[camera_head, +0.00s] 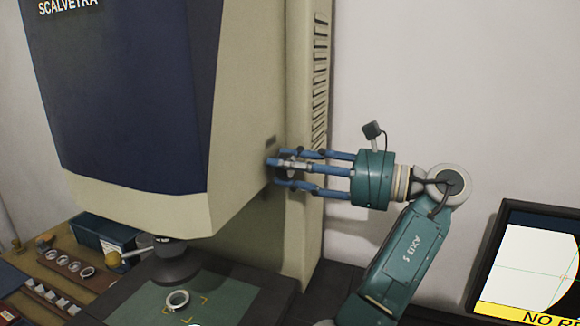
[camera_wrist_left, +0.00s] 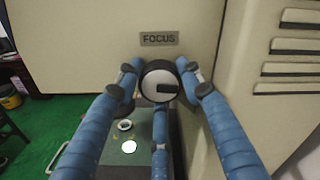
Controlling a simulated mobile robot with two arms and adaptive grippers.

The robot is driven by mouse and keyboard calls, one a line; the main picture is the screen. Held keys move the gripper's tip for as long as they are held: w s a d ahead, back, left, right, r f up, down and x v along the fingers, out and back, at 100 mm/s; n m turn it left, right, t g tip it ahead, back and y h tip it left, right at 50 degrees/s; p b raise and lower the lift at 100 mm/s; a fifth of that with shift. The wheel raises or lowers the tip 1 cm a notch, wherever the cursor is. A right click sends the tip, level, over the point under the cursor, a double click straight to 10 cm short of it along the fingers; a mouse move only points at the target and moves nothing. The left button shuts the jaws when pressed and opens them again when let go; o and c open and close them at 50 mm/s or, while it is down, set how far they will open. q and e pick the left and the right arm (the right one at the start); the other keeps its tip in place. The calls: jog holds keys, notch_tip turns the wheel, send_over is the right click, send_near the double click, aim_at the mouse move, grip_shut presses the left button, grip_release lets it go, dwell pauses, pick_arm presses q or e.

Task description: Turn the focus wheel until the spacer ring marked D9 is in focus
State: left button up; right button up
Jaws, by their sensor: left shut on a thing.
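My left gripper (camera_head: 277,170) reaches the side of the large cream and blue measuring machine (camera_head: 130,90). Its blue fingers are shut around the focus wheel (camera_wrist_left: 160,84), a dark-rimmed round knob with a light face and a dark bar. The wheel sits below a FOCUS label (camera_wrist_left: 158,39) and is mostly hidden by the fingers in the head view. A metal ring (camera_head: 177,300) lies on the green stage (camera_head: 225,294) below the lens (camera_head: 176,262), by yellow corner marks. I cannot read any D9 mark on it. My right gripper is not in view.
A wooden tray (camera_head: 45,268) with rings and small blocks stands at the left, near a blue box (camera_head: 105,235).

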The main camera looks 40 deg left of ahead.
pick_arm(q)
jog(key=shift+r, duration=0.2)
jog(key=o, duration=1.2)
jog(key=shift+c, duration=0.2)
jog(key=shift+a, duration=0.1)
jog(key=shift+f, duration=0.1)
